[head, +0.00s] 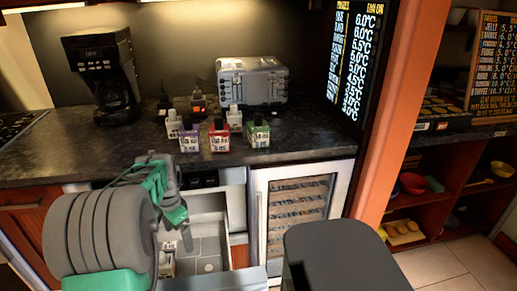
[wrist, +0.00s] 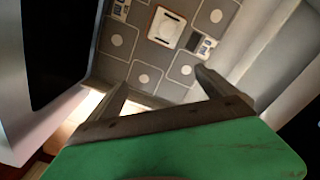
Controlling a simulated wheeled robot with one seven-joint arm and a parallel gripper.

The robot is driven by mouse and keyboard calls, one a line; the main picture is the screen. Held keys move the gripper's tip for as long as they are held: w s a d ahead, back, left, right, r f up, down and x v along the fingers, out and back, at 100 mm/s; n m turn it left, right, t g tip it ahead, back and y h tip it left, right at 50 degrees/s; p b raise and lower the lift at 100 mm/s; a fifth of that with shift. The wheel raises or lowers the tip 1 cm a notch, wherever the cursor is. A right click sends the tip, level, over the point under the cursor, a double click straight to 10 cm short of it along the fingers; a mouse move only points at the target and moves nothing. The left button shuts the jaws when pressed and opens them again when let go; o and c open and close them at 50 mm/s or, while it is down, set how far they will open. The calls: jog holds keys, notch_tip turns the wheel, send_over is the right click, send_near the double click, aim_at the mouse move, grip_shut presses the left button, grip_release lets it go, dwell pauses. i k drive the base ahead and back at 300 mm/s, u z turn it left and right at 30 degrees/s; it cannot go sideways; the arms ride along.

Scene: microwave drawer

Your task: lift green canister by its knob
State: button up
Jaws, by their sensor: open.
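The green canister (head: 259,133) stands upright on the dark counter, at the right end of a group of small canisters, with a dark knob on top. My gripper (head: 187,238) is below counter level, over the open drawer (head: 207,246), well apart from the green canister. In the wrist view my gripper (wrist: 161,79) has its two fingers spread with nothing between them. The green canister cannot be made out in the wrist view.
Purple (head: 189,138), red (head: 219,137) and white (head: 173,124) canisters stand left of the green one. A toaster (head: 251,80) and coffee maker (head: 101,72) stand behind. The drawer holds a pale square item (wrist: 167,27). An orange post (head: 392,110) rises at right.

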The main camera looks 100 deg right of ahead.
aim_at(257, 130)
jog(key=z, duration=3.5)
